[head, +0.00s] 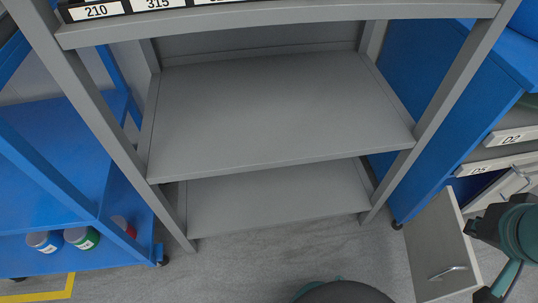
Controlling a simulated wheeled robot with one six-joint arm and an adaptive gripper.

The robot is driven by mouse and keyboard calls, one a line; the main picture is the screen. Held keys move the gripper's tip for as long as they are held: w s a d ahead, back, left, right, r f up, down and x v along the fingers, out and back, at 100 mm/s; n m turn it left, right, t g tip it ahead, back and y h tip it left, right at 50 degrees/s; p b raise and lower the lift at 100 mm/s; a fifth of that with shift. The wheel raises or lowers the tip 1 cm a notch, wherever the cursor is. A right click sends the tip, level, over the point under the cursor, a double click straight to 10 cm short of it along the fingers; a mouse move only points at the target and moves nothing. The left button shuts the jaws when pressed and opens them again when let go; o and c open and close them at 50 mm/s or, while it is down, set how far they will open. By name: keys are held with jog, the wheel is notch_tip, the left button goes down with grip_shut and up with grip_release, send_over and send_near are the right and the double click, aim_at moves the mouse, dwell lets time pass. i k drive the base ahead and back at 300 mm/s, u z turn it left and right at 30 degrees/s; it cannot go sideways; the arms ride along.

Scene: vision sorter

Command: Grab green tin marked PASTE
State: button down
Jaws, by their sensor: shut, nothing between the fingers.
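A green tin (82,238) with a white label lies on the lower deck of the blue cart at the left. Its label is too small to read, so the word PASTE cannot be confirmed. A blue tin (44,241) lies just left of it and a red tin (123,226) is to its right, partly hidden by the cart's frame. My gripper (474,228) appears as a dark end of my teal arm at the far right, beside the open drawer. It is shut and empty, far from the tins.
An empty grey shelf rack (280,110) stands in the middle, with labelled bins (95,11) above. A blue drawer cabinet (425,75) is at the right, with a drawer (436,245) pulled out. Yellow tape (45,295) marks the floor at lower left.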

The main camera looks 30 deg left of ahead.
aim_at(85, 238)
jog(key=u, duration=2.7)
jog(key=k, duration=0.6)
jog(key=z, duration=0.45)
jog(key=i, duration=0.65)
jog(key=u, duration=1.05)
jog(key=i, duration=0.7)
jog(key=u, duration=0.9)
